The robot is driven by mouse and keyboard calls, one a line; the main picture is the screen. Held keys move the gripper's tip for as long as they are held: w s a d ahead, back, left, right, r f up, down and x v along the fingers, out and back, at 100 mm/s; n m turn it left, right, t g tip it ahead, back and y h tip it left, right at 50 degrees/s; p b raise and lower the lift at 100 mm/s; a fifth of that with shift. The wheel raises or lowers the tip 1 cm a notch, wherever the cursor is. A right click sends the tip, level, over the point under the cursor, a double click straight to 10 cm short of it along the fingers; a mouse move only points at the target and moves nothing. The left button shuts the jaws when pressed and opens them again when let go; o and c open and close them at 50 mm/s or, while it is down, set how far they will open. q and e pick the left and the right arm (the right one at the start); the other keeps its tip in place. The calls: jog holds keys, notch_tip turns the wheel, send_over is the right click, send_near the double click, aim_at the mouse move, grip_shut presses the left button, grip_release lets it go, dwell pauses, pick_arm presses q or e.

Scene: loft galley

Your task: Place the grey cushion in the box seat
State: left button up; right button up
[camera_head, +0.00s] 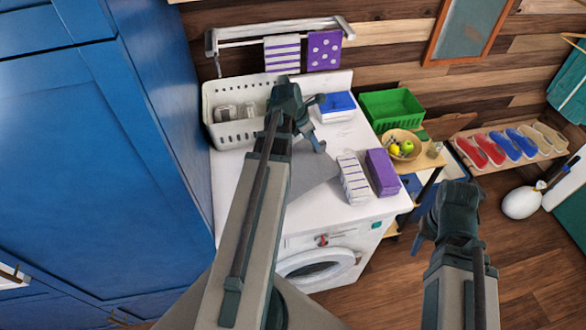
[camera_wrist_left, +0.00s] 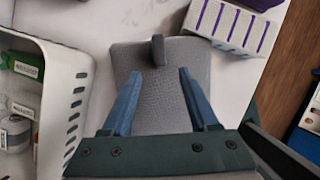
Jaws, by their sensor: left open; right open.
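The grey cushion (camera_head: 312,172) lies on the white top of the washing machine, partly hidden by my left arm in the head view. In the left wrist view the cushion (camera_wrist_left: 150,100) is a flat textured pad with a small upright grey tab (camera_wrist_left: 158,49). My left gripper (camera_head: 318,123) is open above the cushion, its blue fingers (camera_wrist_left: 160,74) apart over the pad with the tab beyond the tips. My right gripper (camera_head: 447,240) is open and empty, to the right of the washing machine. I cannot make out the box seat clearly.
A white basket (camera_head: 228,132) with items stands left of the cushion. A striped stack (camera_head: 353,181) and purple stack (camera_head: 382,172) are right of it. A blue-topped box (camera_head: 336,105), green crate (camera_head: 392,108) and fruit bowl (camera_head: 405,142) stand behind. A tall blue cabinet (camera_head: 90,150) bounds the left.

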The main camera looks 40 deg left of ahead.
aim_at(318, 153)
pick_arm(q)
jog(key=b+x, duration=0.3)
jog(key=x, duration=0.2)
jog(key=shift+f+b, duration=0.1)
jog(key=shift+b, duration=0.2)
jog(key=b+x, duration=0.5)
jog(key=shift+w+f, duration=0.1)
grip_shut()
